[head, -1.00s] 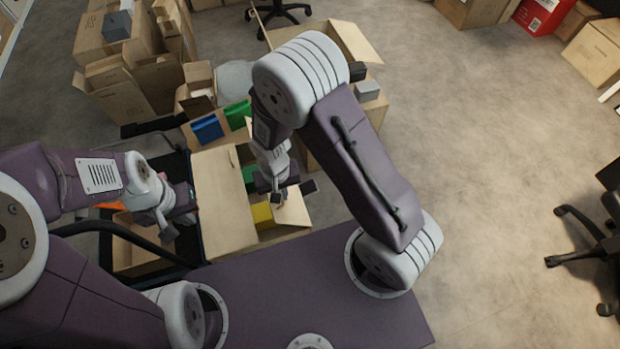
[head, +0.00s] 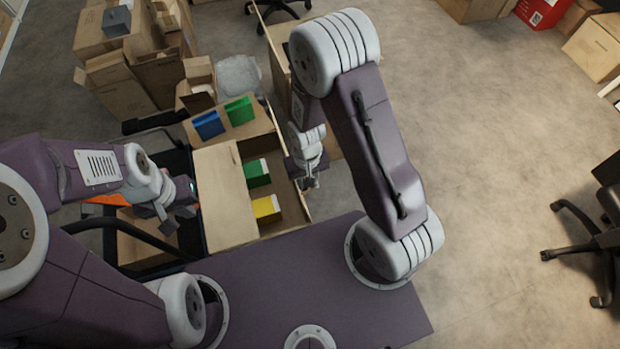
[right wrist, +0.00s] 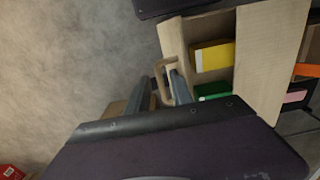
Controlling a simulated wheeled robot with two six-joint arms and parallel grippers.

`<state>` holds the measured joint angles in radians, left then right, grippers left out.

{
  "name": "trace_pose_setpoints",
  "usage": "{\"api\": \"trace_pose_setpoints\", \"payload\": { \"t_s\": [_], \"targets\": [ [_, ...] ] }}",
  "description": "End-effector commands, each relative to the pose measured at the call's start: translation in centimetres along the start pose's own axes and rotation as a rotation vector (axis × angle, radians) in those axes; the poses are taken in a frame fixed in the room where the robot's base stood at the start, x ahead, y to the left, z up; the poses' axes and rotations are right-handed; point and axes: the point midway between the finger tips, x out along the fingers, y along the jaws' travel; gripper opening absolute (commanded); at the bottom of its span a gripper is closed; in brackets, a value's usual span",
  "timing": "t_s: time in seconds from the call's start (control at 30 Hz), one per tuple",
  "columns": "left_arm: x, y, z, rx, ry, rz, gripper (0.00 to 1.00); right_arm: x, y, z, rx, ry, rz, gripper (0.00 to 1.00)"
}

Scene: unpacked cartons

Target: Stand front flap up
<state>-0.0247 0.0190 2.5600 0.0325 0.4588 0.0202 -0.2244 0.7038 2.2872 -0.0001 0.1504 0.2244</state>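The open carton (head: 226,238) stands in front of my base; one wide flap lies over its left part. A green item (head: 256,173) and a yellow item (head: 267,208) are inside; the yellow item also shows in the right wrist view (right wrist: 212,58). My right gripper (head: 309,184) is just outside the carton's right edge. In the right wrist view its fingers (right wrist: 161,84) are apart, with a narrow tan cardboard piece near them; I cannot tell whether they touch it. Which piece is the front flap is unclear. My left gripper (head: 172,218) is left of the carton, its fingers unclear.
A blue item (head: 208,125) and a green item (head: 239,111) lie on the carton's far flap. Stacked cartons (head: 125,80) stand at the back left. Open floor (head: 500,150) lies to the right, with an office chair (head: 590,240) at the edge.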

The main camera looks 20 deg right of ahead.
Motion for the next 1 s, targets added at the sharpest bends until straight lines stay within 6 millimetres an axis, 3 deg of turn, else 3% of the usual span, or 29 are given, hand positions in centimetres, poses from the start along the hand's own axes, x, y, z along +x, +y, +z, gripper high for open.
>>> {"api": "trace_pose_setpoints", "payload": {
  "t_s": [0.23, 0.8, 1.0],
  "targets": [
    [-0.9, 0.0, -0.1, 0.0, 0.0, 0.0, 0.0, -0.9, 0.0, 0.0, 0.0, 0.0, 0.0, 0.27],
    [-7.7, 0.1, -0.8, 0.0, 0.0, 0.0, 0.0, -8.0, 0.0, 0.0, 0.0, -0.001, 0.0, 0.27],
    [-7.7, 0.1, -0.8, 0.0, 0.0, 0.0, 0.0, -8.0, 0.0, 0.0, 0.0, -0.001, 0.0, 0.27]
  ]
}}
